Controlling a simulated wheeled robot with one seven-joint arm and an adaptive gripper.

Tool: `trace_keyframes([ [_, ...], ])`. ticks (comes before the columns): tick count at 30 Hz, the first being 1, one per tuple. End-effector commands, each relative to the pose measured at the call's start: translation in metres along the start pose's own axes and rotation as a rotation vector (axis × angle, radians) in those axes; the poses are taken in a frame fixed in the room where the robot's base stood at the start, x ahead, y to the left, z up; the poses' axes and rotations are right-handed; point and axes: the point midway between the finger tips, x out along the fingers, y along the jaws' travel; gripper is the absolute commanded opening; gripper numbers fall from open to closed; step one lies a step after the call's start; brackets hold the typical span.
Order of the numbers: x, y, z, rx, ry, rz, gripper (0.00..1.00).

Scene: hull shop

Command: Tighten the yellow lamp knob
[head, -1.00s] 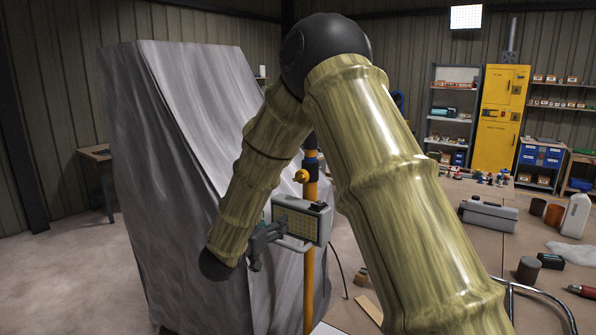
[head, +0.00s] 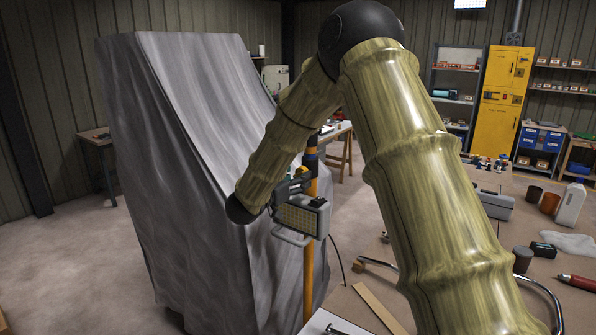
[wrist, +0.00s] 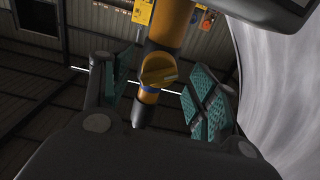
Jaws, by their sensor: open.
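The yellow lamp knob (wrist: 158,68) shows in the wrist view on a dark collar of the orange-yellow pole, between my gripper's two teal-padded fingers. My gripper (wrist: 160,78) is open, with a visible gap between each finger and the knob. In the head view my gripper (head: 290,185) is at the pole, just above the work lamp, and largely covers the knob. The work lamp (head: 300,216), a box with a yellowish grid face and grey handle, hangs on the pole (head: 308,275).
A large grey draped shape (head: 185,190) stands close left of the pole and fills the right of the wrist view. A workbench (head: 450,265) with a canister, bottle and tools lies to the right. Open floor (head: 70,270) is at the left.

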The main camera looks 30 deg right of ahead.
Motion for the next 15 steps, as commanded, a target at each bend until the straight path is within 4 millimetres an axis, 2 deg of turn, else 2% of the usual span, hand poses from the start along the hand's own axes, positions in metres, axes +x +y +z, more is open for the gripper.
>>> trace_keyframes([
  [6,0.015,0.0,-0.001,0.0,0.0,0.0,0.59],
  [15,0.017,0.0,0.0,0.0,0.0,-0.001,0.59],
])
